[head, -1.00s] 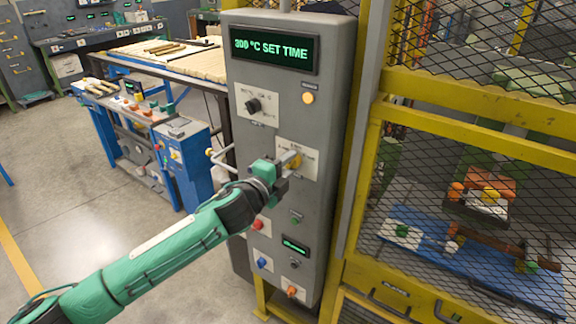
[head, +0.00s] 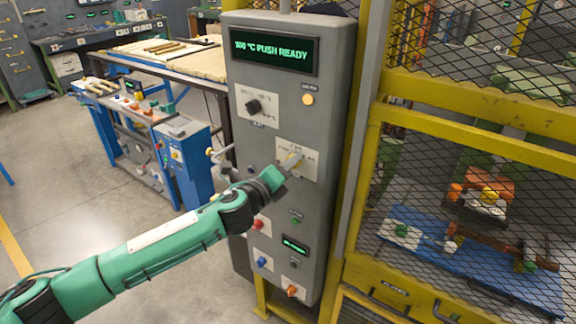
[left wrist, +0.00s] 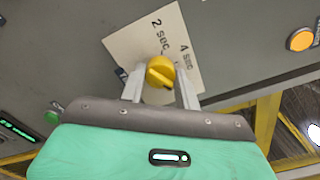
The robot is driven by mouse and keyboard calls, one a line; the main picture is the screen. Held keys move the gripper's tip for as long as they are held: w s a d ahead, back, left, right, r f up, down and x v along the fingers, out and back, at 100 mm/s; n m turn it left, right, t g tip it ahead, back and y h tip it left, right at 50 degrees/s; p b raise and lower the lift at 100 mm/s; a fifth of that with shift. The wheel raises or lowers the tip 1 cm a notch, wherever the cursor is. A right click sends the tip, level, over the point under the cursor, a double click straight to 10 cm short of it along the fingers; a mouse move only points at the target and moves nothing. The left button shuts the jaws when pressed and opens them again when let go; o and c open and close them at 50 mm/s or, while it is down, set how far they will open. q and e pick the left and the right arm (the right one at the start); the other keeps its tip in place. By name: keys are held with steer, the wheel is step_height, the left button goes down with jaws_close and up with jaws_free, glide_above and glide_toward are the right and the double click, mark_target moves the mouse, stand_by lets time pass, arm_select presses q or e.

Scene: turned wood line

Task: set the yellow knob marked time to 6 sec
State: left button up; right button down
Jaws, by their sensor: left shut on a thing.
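The yellow knob (left wrist: 160,70) sits on a white label plate (left wrist: 128,42) on the grey panel. In the left wrist view "2 sec" and "4 sec" are legible; the gripper hides other markings. A dark mark shows on the knob's near side. My left gripper (head: 289,163) is at the plate in the head view, its fingers on either side of the knob, shut on it. It looks rolled relative to the panel. In the head view the knob is mostly hidden by the fingers. The display (head: 272,50) reads "300 °C PUSH READY". My right gripper is not in view.
A black knob (head: 254,106) and an orange lamp (head: 308,99) are above. Red (head: 258,224), green (head: 296,219), blue (head: 262,262) and orange (head: 291,291) controls sit below. A yellow mesh guard (head: 470,136) stands to the right.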

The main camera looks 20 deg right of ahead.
arm_select(q)
steer(key=shift+f, duration=0.1)
stand_by(0.3)
steer(key=o, duration=1)
steer(key=shift+s+a, duration=0.1)
steer(key=b+v, duration=0.4)
steer(key=v, duration=0.9)
steer(key=shift+s+a, duration=0.2)
steer(key=shift+a, duration=0.05)
